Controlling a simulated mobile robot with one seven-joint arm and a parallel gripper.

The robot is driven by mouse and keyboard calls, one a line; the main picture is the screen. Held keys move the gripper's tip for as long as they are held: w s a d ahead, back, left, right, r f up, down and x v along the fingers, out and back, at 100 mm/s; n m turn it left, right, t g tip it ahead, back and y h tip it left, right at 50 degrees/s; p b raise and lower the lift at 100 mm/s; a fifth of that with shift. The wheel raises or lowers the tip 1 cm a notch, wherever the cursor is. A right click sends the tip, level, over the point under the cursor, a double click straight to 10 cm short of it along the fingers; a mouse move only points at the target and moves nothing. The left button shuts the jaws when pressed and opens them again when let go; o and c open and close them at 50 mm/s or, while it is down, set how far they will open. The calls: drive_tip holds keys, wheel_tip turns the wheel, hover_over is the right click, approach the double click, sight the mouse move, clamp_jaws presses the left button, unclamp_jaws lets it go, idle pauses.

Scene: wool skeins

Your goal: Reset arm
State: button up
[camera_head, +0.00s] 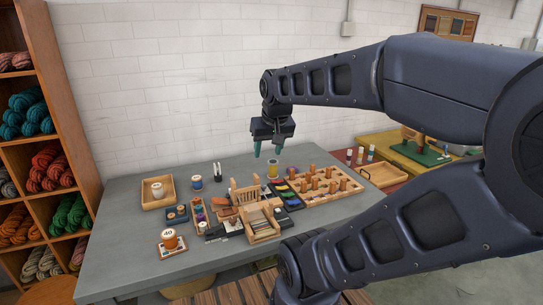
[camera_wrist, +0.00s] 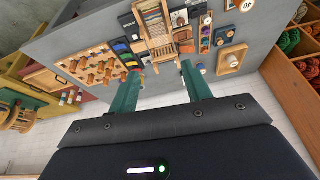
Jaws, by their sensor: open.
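My gripper (camera_head: 268,148) hangs above the back part of the grey table in the head view, with its green fingers pointing down. In the wrist view the two green fingers of my gripper (camera_wrist: 160,76) stand wide apart with nothing between them. The fingers touch nothing that I can see. My dark arm reaches in from the right and hides part of the table's right side in the head view.
The grey table (camera_head: 122,213) holds a peg board (camera_head: 345,186), a wooden chair-like frame (camera_head: 263,234), a tray (camera_head: 147,204) with a spool, and small items. Wool shelves (camera_head: 64,150) stand left. A yellow bench (camera_head: 385,150) stands right. The table's front left is bare.

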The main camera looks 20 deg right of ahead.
drive_tip(key=shift+s+f+n, duration=0.15)
drive_tip(key=shift+s+f, duration=0.2)
drive_tip(key=shift+s, duration=0.2)
drive_tip(key=shift+s+f+n, duration=0.15)
drive_tip(key=shift+s+f, duration=0.15)
drive_tip(key=shift+s, duration=0.25)
idle(0.6)
